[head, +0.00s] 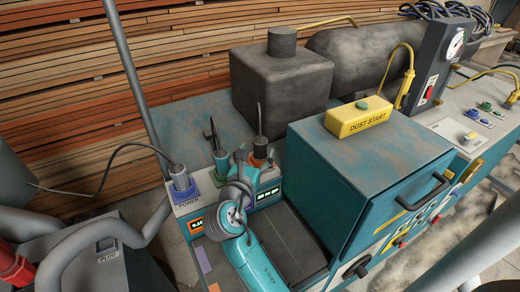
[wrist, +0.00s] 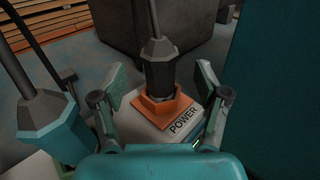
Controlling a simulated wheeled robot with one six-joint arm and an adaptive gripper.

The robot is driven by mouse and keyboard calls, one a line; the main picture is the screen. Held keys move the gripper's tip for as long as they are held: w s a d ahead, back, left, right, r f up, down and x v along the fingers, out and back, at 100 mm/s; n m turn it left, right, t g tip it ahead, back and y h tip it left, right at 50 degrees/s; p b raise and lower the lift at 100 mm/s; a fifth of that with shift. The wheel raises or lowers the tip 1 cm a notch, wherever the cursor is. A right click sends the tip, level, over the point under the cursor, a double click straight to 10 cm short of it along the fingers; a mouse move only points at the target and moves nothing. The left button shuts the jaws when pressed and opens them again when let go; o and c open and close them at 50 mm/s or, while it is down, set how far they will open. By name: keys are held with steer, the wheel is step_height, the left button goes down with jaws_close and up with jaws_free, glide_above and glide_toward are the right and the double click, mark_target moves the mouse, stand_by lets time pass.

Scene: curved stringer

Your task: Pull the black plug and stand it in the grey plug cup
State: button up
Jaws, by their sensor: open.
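The black plug (wrist: 158,65) stands upright in an orange socket (wrist: 160,105) on a block marked POWER, its cord rising from its top. In the head view the black plug (head: 260,146) shows behind my gripper (head: 252,163). In the wrist view my gripper (wrist: 162,80) is open, with one finger on each side of the plug and visible gaps between. A grey holder marked PLUG (head: 108,258), seemingly the plug cup, is at the lower left of the head view. Its opening looks dark, and its inside is hard to make out.
A grey plug (head: 180,177) in a blue socket and a teal plug (head: 221,160) in a green socket stand left of the black one. A large teal cabinet (head: 350,190) stands close on the right. A dark tank block (head: 280,80) is behind.

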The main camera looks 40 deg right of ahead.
mark_target(258, 148)
steer(key=shift+x, duration=2.3)
steer(key=c, duration=1.3)
